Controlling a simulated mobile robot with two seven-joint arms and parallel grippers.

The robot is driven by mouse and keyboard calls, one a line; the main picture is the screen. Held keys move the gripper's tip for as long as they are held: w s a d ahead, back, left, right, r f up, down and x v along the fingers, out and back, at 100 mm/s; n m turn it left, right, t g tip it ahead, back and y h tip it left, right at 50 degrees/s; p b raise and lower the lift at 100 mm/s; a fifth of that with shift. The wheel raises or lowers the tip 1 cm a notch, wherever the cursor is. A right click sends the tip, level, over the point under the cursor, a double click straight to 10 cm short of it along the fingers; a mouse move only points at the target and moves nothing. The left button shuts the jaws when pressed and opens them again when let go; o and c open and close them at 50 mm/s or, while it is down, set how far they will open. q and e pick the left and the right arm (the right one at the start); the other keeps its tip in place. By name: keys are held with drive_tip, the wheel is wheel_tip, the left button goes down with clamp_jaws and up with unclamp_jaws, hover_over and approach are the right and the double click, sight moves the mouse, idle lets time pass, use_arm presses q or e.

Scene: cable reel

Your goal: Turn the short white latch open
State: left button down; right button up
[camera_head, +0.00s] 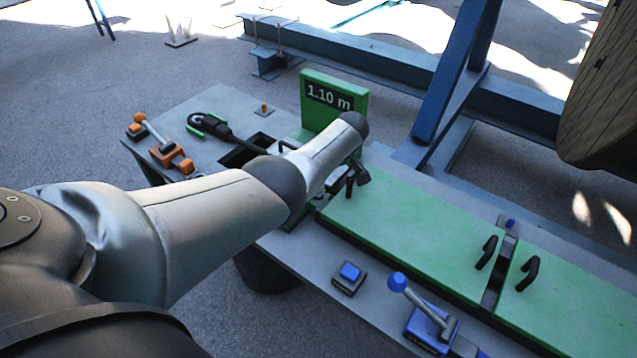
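I cannot make out the short white latch; my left arm covers part of the table where it may be. My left arm comes in from the left and reaches over the table to just in front of the green display block (358,101), which reads 1.10 m. My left gripper (358,172) points down beyond the forearm, near the left end of the long green cover (415,225). It is mostly hidden, so its fingers and anything between them cannot be seen. My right gripper is not in view.
An orange lever unit (166,154) and a black tool with green grips (212,127) lie on the grey table (185,108) at left. A blue button box (349,276) and blue lever (425,312) stand at the front. A blue steel frame (400,70) and large reel (605,95) stand behind.

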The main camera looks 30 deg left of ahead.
use_arm(q)
drive_tip(key=shift+a+n, duration=0.1)
drive_tip(key=shift+n, duration=0.2)
drive_tip(key=c, duration=0.6)
unclamp_jaws()
drive_tip(key=shift+o, duration=0.2)
drive_tip(key=shift+r, duration=0.1)
drive_tip(key=shift+d+r, duration=0.2)
drive_tip(key=shift+r, duration=0.05)
drive_tip(key=p+v, duration=0.5)
drive_tip(key=v, duration=0.9)
drive_tip(key=shift+d+r, duration=0.2)
